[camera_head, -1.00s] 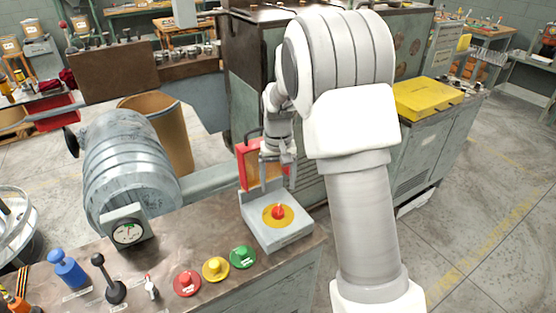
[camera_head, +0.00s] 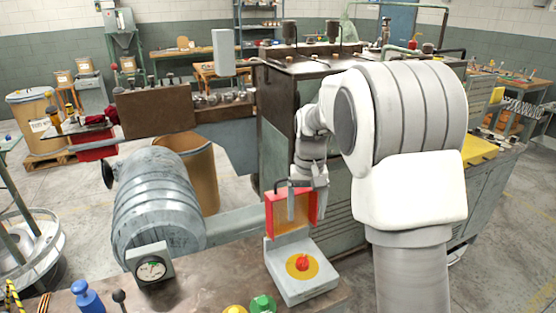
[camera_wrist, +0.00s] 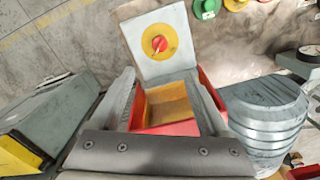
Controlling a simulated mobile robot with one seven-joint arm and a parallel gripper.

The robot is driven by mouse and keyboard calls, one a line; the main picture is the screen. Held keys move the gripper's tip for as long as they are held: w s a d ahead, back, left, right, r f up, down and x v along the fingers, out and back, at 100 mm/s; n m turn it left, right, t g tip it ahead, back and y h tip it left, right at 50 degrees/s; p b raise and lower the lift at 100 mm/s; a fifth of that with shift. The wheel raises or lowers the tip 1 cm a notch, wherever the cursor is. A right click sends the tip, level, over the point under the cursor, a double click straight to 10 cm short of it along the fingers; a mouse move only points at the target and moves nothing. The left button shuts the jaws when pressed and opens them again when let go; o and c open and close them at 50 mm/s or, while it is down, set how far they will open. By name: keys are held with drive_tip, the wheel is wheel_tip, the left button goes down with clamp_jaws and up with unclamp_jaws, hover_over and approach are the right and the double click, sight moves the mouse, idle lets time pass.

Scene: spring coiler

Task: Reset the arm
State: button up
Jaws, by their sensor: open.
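The grey button box (camera_head: 300,283) stands on the bench with a red button (camera_head: 302,262) on a yellow disc. Its red-framed lid (camera_head: 272,222) with a tan inside stands open and upright at the back of the box. My gripper (camera_head: 306,198) is open and empty, with its fingers pointing down at the lid's upper edge. In the wrist view the lid (camera_wrist: 167,103) shows between the two fingers of my gripper (camera_wrist: 163,82), and the button (camera_wrist: 159,44) lies beyond. I cannot tell whether a finger touches the lid.
A ribbed grey cylinder (camera_head: 160,205) and a dial gauge (camera_head: 150,267) stand left of the box. Green (camera_head: 262,304) and yellow buttons and a blue knob (camera_head: 86,297) line the bench front. A tall machine cabinet (camera_head: 275,120) stands behind my arm.

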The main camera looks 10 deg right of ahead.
drive_tip(key=s+r+t, duration=0.2)
drive_tip(key=s+r, duration=0.4)
drive_tip(key=s, duration=0.3)
drive_tip(key=s+r+t, duration=0.2)
drive_tip(key=s+r, duration=0.4)
drive_tip(key=s, duration=0.4)
drive_tip(key=s+f+n+t, duration=0.1)
drive_tip(key=s, duration=0.7)
drive_tip(key=shift+s+d+t, duration=0.15)
drive_tip(key=shift+s+t, duration=0.1)
drive_tip(key=shift+t, duration=0.05)
drive_tip(key=c, duration=0.5)
drive_tip(key=shift+o, duration=0.2)
